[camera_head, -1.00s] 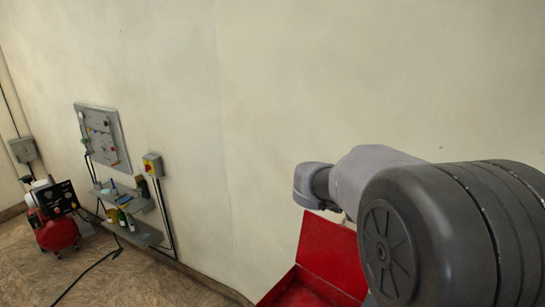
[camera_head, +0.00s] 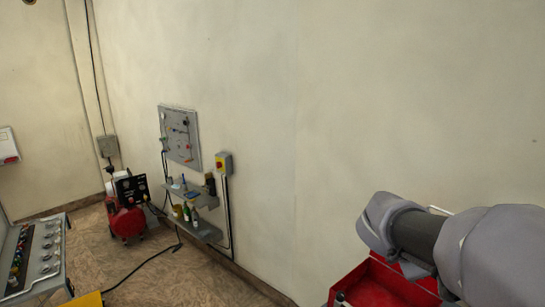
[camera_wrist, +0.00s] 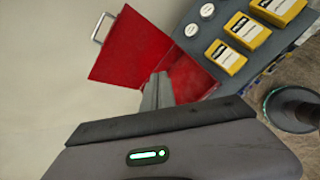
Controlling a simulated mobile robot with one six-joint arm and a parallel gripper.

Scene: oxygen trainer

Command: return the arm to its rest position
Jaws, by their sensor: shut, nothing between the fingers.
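My gripper (camera_wrist: 157,92) shows in the wrist view with its two fingers together and nothing between them. The fingertips point toward an open red box (camera_wrist: 135,50), whose lid is raised; I cannot tell the distance. In the head view my arm (camera_head: 430,235) is folded at the lower right, in front of the red box (camera_head: 375,285). My gripper cannot be made out clearly there.
A grey surface (camera_wrist: 190,22) beside the box bears yellow packs (camera_wrist: 243,30) and white round pieces. In the head view, a wall panel (camera_head: 180,137), shelves, a red compressor (camera_head: 126,222) and a control console (camera_head: 40,250) stand left. Floor between is mostly clear.

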